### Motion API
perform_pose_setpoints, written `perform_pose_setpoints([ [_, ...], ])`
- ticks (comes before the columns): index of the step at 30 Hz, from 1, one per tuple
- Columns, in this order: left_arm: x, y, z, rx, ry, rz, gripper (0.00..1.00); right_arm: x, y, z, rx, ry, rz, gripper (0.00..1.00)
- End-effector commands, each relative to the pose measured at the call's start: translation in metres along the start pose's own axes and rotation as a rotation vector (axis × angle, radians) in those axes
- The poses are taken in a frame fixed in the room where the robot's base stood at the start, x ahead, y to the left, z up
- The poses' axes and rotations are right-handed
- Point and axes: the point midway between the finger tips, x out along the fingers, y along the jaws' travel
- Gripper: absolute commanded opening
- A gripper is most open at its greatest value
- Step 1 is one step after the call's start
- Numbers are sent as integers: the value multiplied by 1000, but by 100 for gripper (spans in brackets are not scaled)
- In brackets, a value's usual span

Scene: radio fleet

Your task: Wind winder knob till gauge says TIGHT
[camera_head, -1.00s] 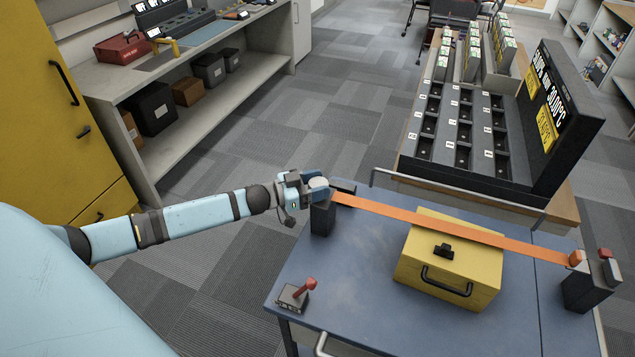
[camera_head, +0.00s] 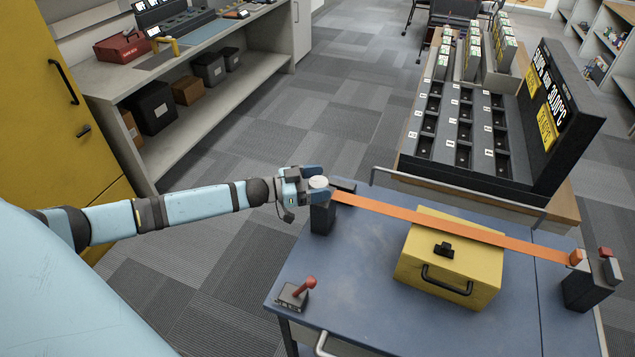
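The winder is a black post (camera_head: 322,219) at the left edge of the blue cart top, with a pale round winder knob (camera_head: 318,182) on top. My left gripper (camera_head: 316,183) comes in from the left with its fingers on both sides of the knob, seemingly closed on it. An orange strap (camera_head: 440,226) runs from the winder over a yellow case (camera_head: 450,262) to a black post (camera_head: 590,288) at the right. The strap looks straight. A small dark part (camera_head: 343,186) sits behind the knob; no gauge reading is legible. My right gripper is not in view.
A small box with a red-knobbed lever (camera_head: 298,292) sits at the cart's front left. A metal rail (camera_head: 455,187) runs along the cart's back. Behind it stands a black slotted rack (camera_head: 462,125) with a display panel. Open floor lies left of the cart.

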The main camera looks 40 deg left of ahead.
Motion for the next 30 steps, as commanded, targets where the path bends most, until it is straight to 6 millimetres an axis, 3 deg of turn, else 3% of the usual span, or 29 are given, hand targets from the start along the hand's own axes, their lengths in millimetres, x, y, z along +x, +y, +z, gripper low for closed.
perform_pose_setpoints([
  [6, -2, 0, 1, -1, -2, 0, 80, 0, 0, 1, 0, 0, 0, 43],
  [10, -14, 1, 3, 0, -3, 1, 80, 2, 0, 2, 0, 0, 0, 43],
  [21, -93, 1, 4, -1, -7, 0, 80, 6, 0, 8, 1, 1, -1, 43],
  [30, -132, 0, 1, -1, -4, 0, 80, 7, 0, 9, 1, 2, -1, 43],
])
